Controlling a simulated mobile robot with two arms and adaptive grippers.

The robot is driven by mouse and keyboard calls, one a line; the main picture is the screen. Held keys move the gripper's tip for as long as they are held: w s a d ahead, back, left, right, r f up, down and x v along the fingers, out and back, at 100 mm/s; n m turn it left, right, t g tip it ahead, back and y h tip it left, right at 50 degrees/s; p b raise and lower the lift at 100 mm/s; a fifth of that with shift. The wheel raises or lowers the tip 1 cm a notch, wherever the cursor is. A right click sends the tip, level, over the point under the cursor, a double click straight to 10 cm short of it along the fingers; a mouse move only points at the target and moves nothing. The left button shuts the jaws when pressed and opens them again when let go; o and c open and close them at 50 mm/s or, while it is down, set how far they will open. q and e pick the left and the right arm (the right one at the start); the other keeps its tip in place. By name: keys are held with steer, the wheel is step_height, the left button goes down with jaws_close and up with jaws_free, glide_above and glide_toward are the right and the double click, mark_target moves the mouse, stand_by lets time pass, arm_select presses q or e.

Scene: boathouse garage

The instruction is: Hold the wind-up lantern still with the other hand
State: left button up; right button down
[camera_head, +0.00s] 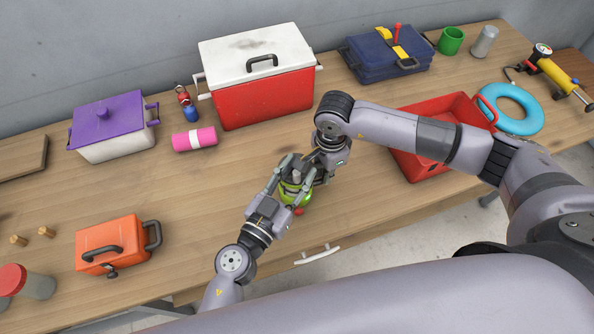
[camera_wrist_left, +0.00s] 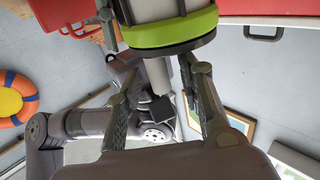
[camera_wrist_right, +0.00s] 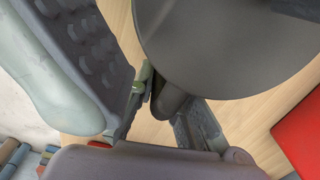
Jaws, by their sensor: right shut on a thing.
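The wind-up lantern (camera_head: 294,196) has a lime-green body and stands near the table's front edge, partly hidden by both grippers. Its green band and pale body (camera_wrist_left: 172,30) fill the top of the left wrist view. My left gripper (camera_head: 279,189) is open on the lantern's near left side, its fingers spread apart. I cannot tell whether they touch it. My right gripper (camera_head: 309,172) reaches down over the lantern from the far right side. In the right wrist view its fingers are shut on a small dark part beside the lantern's wide dark round top (camera_wrist_right: 225,45).
Behind stand a red cooler (camera_head: 262,98), a pink roll (camera_head: 194,139) and a purple-lidded box (camera_head: 112,135). A red tray (camera_head: 424,167) lies right, under my right arm. An orange case (camera_head: 108,246) is at the left.

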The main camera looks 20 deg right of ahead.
arm_select(q)
steer(key=v, duration=1.2)
steer(key=w+a+n+g+h, duration=0.1)
steer(key=w+n+g+h, duration=0.15)
steer(key=n, duration=1.35)
steer(key=w+a+n+g+h, duration=0.1)
steer(key=w+n+g, duration=0.15)
steer(key=n, duration=1.35)
steer(key=shift+g, duration=0.4)
steer(key=x, duration=1.1)
steer(key=shift+s+d+f, duration=0.2)
steer(key=shift+s, duration=0.2)
